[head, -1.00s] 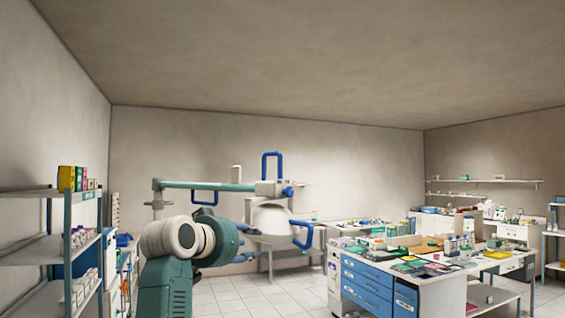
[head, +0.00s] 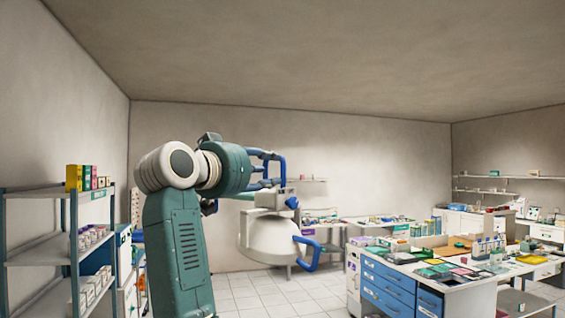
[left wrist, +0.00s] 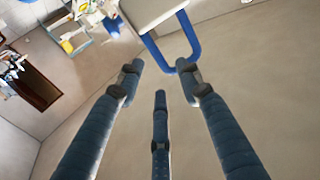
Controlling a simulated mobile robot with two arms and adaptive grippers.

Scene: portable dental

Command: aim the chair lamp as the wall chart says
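The chair lamp has a white dome head (head: 270,238), a white joint block with a blue knob, and blue loop handles. One handle (head: 308,256) is at the dome's lower right. An upright handle (head: 283,168) rises above the block. My left gripper (head: 266,168) is raised, with its dark blue fingers close to this upright handle. In the left wrist view, three fingers are spread (left wrist: 160,76). The end of a blue loop (left wrist: 172,50) shows at the upper fingertips; contact is unclear. My left arm hides much of the lamp's support arm. I cannot identify a readable wall chart.
A shelf rack (head: 70,245) with boxes stands at the left. A blue-drawered workbench (head: 388,288) covered with items is at the right. Back tables (head: 330,222) and wall shelves lie beyond. Tiled floor (head: 255,298) is open between my arm and the workbench.

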